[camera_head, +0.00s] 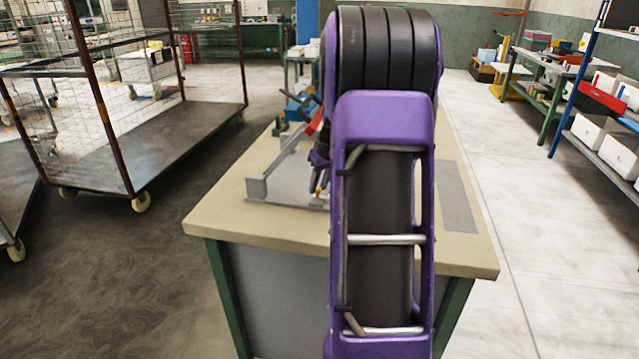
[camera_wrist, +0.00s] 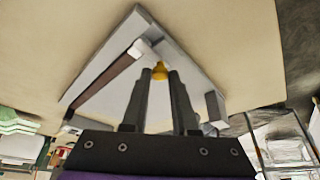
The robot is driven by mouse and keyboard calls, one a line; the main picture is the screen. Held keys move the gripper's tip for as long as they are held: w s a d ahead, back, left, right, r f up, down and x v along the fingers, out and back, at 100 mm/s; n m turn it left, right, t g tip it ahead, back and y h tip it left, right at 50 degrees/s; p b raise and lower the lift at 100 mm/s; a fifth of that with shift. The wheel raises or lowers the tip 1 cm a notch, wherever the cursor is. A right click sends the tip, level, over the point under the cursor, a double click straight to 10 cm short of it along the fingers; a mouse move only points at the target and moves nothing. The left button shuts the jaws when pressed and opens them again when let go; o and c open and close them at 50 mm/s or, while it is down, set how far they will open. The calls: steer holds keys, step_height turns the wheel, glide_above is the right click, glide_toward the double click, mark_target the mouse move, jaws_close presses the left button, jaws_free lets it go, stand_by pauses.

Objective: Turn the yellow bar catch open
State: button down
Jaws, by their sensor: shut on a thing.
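The yellow bar catch (camera_wrist: 159,71) shows as a small yellow piece on a grey plate (camera_wrist: 190,55) in the wrist view. My gripper (camera_wrist: 161,77) has its dark fingers on either side of the catch and is shut on it. The fingers hide part of the catch, so its angle cannot be told. In the head view a small bit of yellow (camera_head: 318,190) shows beside my purple arm, low over the grey plate (camera_head: 285,185). My arm hides most of that spot.
The plate lies on a beige-topped workbench (camera_head: 225,213). A grey upright rail (camera_head: 257,188) stands at the plate's left. A red part (camera_head: 314,122) and blue items are behind. A wire cart (camera_head: 130,150) stands left, shelves right. The bench's front left is clear.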

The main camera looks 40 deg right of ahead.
steer(key=m, duration=0.1)
steer(key=m+h+p, duration=0.1)
steer(key=m, duration=0.1)
steer(key=m+p, duration=0.1)
steer(key=shift+w+a+r+g+h, duration=0.1)
steer(key=shift+a+g+h, duration=0.2)
steer(key=shift+g, duration=0.1)
steer(key=m+p, duration=0.1)
steer(key=m, duration=0.1)
steer(key=m+g+h+p, duration=0.1)
steer(key=m, duration=0.2)
steer(key=shift+w+a+p, duration=0.15)
steer(key=shift+p, duration=0.25)
steer(key=m+p, duration=0.1)
steer(key=m, duration=0.1)
steer(key=m+g+h+p, duration=0.1)
steer(key=m, duration=0.1)
steer(key=shift+w+g, duration=0.15)
steer(key=shift+g, duration=0.15)
steer(key=shift+w+m+g+p, duration=0.1)
steer(key=shift+m+g+p, duration=0.8)
steer(key=shift+m, duration=1.3)
steer(key=shift+f, duration=0.2)
steer(key=c, duration=0.7)
jaws_free()
steer(key=shift+r, duration=0.2)
